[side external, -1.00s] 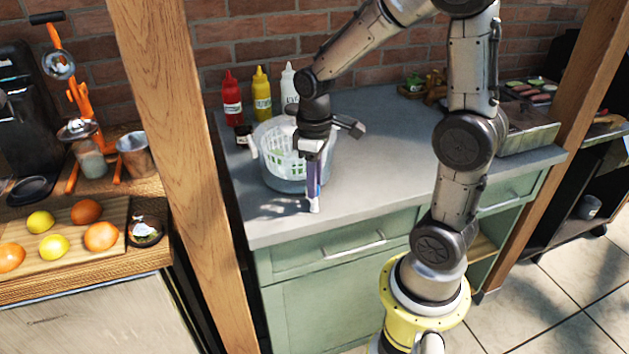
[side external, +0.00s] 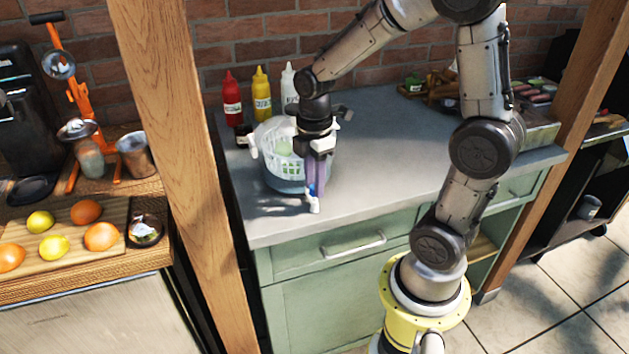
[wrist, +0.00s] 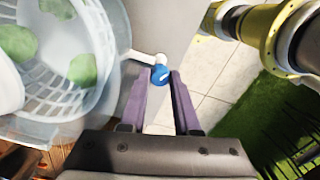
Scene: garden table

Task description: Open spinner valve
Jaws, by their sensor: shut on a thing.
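The salad spinner (side external: 284,185) is a clear bowl with a white slotted basket (side external: 279,150) near the counter's left end. It also fills the left of the wrist view (wrist: 112,92), with green leaves inside. Its small valve has a blue knob (wrist: 160,74) on a white spout (wrist: 146,57), at the bowl's outer side. In the side view the white spout end (side external: 314,207) shows just below my fingers. My gripper (wrist: 161,78) points down beside the bowl, its purple fingers shut on the blue knob. In the side view the gripper (side external: 314,188) partly hides the valve.
Red, yellow and white bottles (side external: 262,94) stand behind the spinner. A wooden post (side external: 185,150) rises left of the counter. The grey counter (side external: 385,145) right of the spinner is mostly clear; a tray (side external: 525,132) stands at its right end.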

